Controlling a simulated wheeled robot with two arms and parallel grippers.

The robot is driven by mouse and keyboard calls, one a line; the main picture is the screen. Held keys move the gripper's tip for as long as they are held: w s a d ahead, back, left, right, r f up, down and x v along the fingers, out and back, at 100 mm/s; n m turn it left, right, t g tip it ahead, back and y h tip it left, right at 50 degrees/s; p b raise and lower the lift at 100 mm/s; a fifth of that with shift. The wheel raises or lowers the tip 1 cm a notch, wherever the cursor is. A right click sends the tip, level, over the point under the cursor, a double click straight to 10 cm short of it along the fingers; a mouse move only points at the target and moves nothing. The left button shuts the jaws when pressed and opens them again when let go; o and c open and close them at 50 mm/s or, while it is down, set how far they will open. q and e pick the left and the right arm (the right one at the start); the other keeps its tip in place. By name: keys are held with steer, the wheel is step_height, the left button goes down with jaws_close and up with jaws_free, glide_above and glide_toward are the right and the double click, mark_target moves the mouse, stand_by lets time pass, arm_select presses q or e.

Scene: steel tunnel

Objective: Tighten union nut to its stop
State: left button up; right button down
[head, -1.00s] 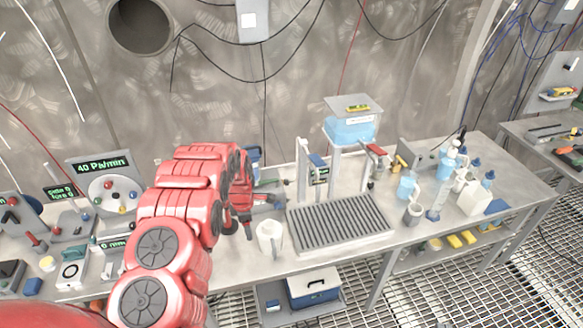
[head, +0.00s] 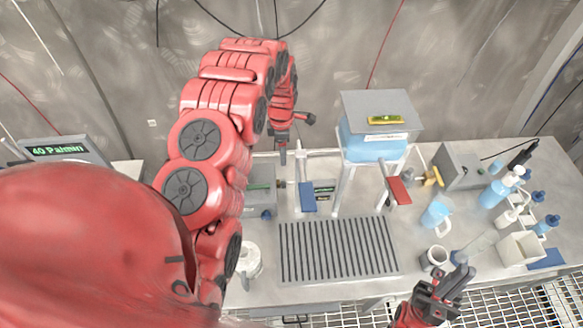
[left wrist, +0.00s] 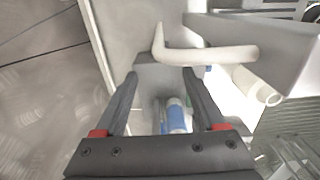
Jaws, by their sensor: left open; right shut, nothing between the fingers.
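I cannot make out the union nut for sure in either view. In the left wrist view a white bent pipe (left wrist: 215,53) crosses just beyond the fingertips, beside a pale grey plate. My left gripper (left wrist: 160,78) is open, with its fingers on either side of a grey block. No grip on the pipe shows. In the head view my left gripper (head: 284,150) hangs beside the stand with the blue lever (head: 308,197), left of the blue water tank (head: 374,145). My right gripper (head: 452,280) is shut and empty at the bench's front edge, lower right.
A ribbed drain tray (head: 338,250) lies before the stand. A red lever (head: 399,191) is right of it. A white mug (head: 249,260), a grey cup (head: 435,258), a blue jug (head: 435,214) and several bottles stand around. Clear bench is limited.

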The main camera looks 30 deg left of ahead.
mark_target(283, 181)
arm_select(q)
steer(key=f+b, duration=1.2)
steer(key=shift+s+f+b, duration=0.25)
steer(key=shift+f+b, duration=0.1)
steer(key=shift+f, duration=0.05)
step_height(283, 181, down, 3)
steer(key=shift+w+f+p, duration=0.1)
steer(key=shift+f+p, duration=0.05)
steer(key=shift+p, duration=0.8)
steer(key=shift+f, duration=0.55)
steer(key=shift+c, duration=0.2)
